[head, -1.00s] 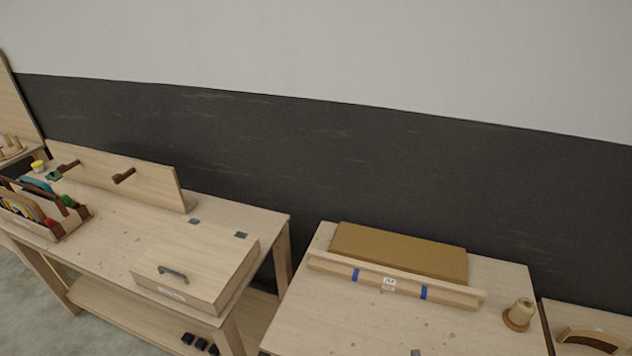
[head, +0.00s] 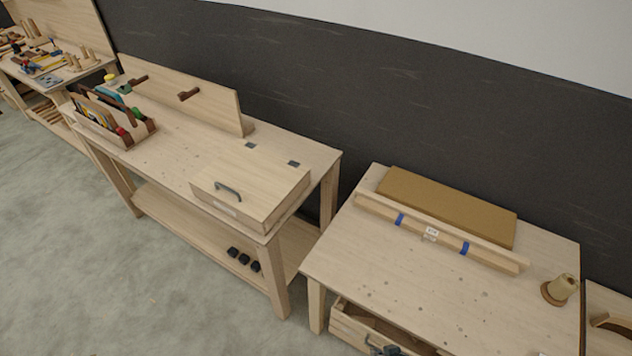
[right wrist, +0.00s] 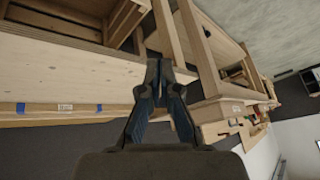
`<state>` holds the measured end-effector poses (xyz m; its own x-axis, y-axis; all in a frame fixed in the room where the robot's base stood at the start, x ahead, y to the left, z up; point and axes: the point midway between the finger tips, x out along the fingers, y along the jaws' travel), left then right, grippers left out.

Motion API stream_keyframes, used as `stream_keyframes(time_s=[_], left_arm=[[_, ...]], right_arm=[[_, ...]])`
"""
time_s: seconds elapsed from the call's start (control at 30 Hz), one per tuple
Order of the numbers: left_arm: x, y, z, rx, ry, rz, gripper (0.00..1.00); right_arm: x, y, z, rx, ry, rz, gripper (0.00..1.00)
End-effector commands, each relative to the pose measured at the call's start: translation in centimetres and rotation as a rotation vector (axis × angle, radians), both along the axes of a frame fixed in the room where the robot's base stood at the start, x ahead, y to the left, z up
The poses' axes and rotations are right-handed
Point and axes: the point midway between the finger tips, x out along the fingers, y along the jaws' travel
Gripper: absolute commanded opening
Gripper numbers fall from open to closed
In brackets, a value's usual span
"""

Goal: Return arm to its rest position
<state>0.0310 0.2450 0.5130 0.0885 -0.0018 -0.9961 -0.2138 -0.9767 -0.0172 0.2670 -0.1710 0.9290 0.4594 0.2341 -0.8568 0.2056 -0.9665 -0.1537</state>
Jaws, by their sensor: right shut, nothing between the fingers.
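My right gripper (right wrist: 160,75) shows in the right wrist view with its two dark fingers together and nothing between them. It appears clear of the wooden benches behind it. The rest of my right arm is hidden below the frame. My left gripper is in neither view.
The left bench (head: 180,165) holds a lidded box (head: 250,185) and a tool caddy (head: 112,120). Grey floor (head: 90,260) is free in front.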

Motion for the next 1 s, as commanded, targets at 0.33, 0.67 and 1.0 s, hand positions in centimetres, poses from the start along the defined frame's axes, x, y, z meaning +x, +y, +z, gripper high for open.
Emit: stream_keyframes(time_s=[0.33, 0.67, 1.0], left_arm=[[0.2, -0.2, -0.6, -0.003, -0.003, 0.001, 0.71], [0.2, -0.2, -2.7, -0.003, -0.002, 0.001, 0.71], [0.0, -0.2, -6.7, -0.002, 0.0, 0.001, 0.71]], right_arm=[[-3.6, -4.1, -2.2, -0.23, 0.19, -0.028, 0.0], [-2.8, -3.8, -15.1, -0.23, 0.232, -0.017, 0.0], [-9.0, -4.5, -37.3, -0.24, 0.315, 0.008, 0.0]])
